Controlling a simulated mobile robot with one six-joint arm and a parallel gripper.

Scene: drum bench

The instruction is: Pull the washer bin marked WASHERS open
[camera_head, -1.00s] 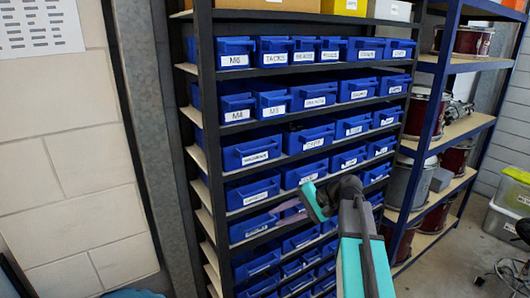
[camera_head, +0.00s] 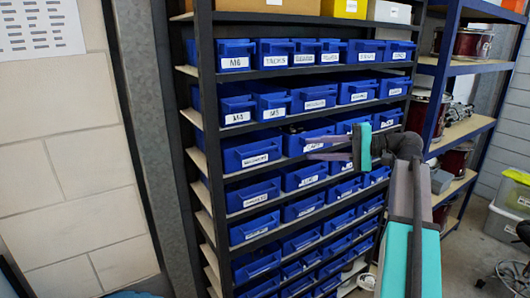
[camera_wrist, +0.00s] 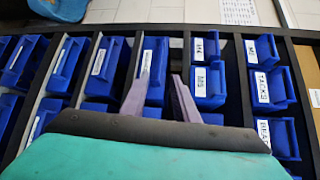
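The blue bins carry small white labels. I cannot read WASHERS with certainty on any of them. The left bin (camera_head: 250,145) of the third row has a longer word that is too blurred to read. In the wrist view a blue bin (camera_wrist: 154,62) with a blurred label lies beyond and between my fingertips. My gripper (camera_head: 310,148) is open, its two fingers apart with nothing between them. In the head view it is in front of the third row, pointing left, and partly covers a bin there. The wrist view also shows the fingers (camera_wrist: 159,84); I cannot tell whether they touch anything.
The bins stand on a dark shelf rack with several rows; M4 (camera_head: 237,107), M5 (camera_head: 271,103), M6 (camera_head: 235,55) and TACKS (camera_head: 274,52) are legible. A blue-framed rack (camera_head: 437,105) with drums stands at the right. A wall (camera_head: 65,150) is at the left.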

